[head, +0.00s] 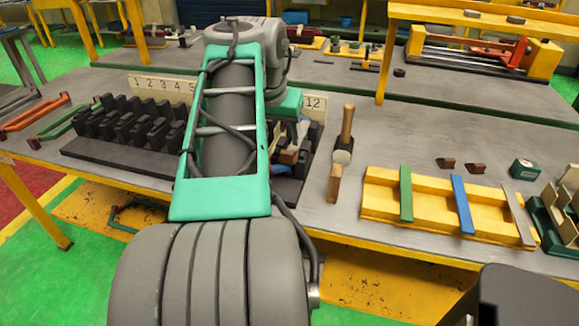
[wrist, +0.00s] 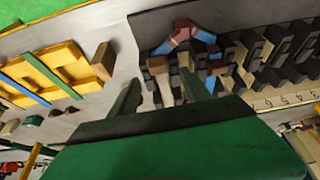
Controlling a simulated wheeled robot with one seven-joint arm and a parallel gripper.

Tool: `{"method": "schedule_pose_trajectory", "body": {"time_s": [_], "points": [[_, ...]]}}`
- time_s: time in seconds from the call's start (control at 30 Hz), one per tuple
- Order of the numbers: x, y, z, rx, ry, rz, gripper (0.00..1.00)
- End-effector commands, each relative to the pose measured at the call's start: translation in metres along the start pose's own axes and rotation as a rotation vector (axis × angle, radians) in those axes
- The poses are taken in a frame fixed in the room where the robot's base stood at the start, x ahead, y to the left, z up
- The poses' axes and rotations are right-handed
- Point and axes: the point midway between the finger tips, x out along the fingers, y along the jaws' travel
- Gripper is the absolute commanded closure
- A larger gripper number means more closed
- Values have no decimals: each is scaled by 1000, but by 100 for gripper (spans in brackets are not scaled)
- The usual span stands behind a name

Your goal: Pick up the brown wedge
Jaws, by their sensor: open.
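Two small brown wedge-like pieces, one (head: 446,163) left of the other (head: 475,168), lie on the grey table behind the yellow tray. They show small at the left of the wrist view (wrist: 55,112). My gripper (wrist: 159,70) is open, its dark green fingers apart over the right end of the black rack. Between the fingers in the wrist view is a brown-topped piece (wrist: 157,65) with a pale stem; I cannot tell whether it is a wedge or whether the fingers touch it. In the head view my arm hides most of this spot.
The black rack (head: 105,158) holds several dark blocks, with a numbered strip behind. Red and blue pieces (wrist: 183,33) lie at the rack end. A mallet (head: 345,130) and a wooden block (head: 334,183) lie between rack and yellow tray (head: 380,205). A green box (head: 525,169) stands right.

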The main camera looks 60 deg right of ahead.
Motion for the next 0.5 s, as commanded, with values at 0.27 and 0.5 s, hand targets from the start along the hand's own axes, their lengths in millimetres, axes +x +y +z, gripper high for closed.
{"method": "schedule_pose_trajectory", "body": {"time_s": [0.27,0.5], "points": [[36,8,-4,21,-2,8,44],[74,7,-6,19,-1,6,44]]}}
